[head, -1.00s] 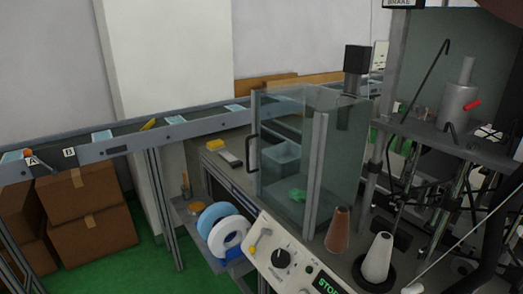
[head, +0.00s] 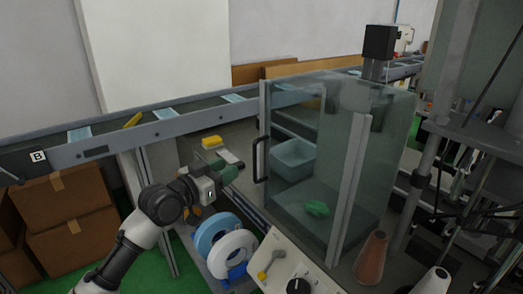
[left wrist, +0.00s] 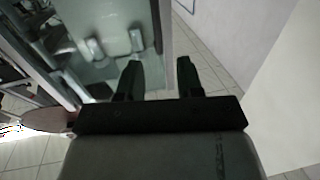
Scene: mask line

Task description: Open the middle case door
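The clear glass case (head: 340,165) stands on the bench right of centre in the head view. Its left-hand panel carries a dark upright bar handle (head: 257,160) and looks shut. My left gripper (head: 233,168) is to the left of the handle, apart from it. In the left wrist view my left gripper (left wrist: 158,75) has its two dark fingers spread with nothing between them. A pane in a grey frame (left wrist: 110,40) is beyond the fingers there. My right gripper is out of view.
A control box (head: 285,262) and a brown cone (head: 371,258) stand in front. A conveyor (head: 180,127) runs behind.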

